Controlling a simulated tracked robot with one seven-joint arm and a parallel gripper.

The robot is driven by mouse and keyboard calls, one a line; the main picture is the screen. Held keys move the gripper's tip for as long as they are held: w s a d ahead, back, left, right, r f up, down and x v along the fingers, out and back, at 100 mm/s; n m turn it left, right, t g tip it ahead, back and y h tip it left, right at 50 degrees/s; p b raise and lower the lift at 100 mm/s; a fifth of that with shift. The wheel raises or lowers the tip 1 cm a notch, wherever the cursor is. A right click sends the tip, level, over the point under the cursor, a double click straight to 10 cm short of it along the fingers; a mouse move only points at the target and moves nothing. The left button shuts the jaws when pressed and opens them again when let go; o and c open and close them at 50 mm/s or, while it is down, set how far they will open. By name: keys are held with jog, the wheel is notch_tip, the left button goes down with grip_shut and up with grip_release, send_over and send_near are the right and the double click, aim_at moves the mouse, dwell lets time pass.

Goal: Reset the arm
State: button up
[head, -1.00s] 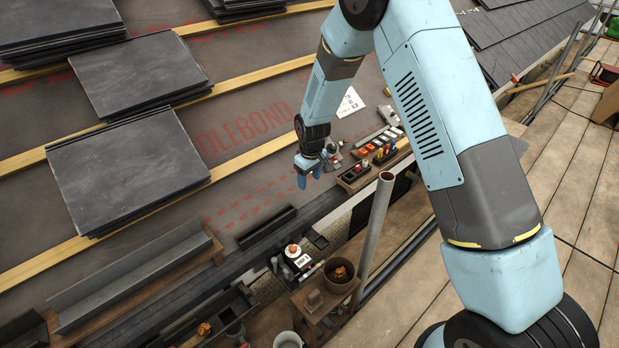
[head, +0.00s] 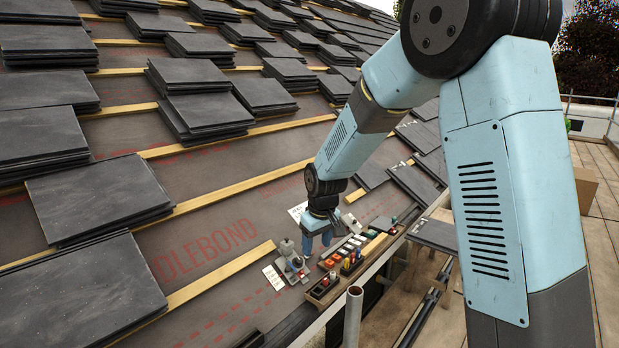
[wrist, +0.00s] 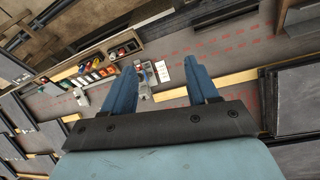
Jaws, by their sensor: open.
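My gripper (head: 318,236) hangs above the lower part of the roof, just behind a wooden tray of coloured items (head: 350,262). In the wrist view my gripper (wrist: 163,85) has its two blue fingers spread wide, with nothing held between them. A small grey device (head: 291,262) stands on the roof left of the tray; it also shows beyond the fingers in the wrist view (wrist: 143,80). My arm reaches down from the upper right of the head view. In the head view the fingertips partly overlap the things behind them.
Stacks of dark slates (head: 98,203) lie across the roof on wooden battens (head: 230,196). A grey pole (head: 353,318) stands upright in front of the tray. A plank walkway (head: 592,200) runs along the right. Bare red-printed membrane (head: 200,245) lies left of the device.

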jog(key=s+d+r+m+t, duration=0.3)
jog(key=s+d+r+m, duration=0.2)
jog(key=s+d+r, duration=1.35)
jog(key=s+d+r+m+h, duration=0.1)
jog(key=s+d+m, duration=0.1)
jog(key=s, duration=0.9)
jog(key=shift+d+r, duration=0.2)
jog(key=shift+d, duration=0.3)
jog(key=shift+c, duration=0.3)
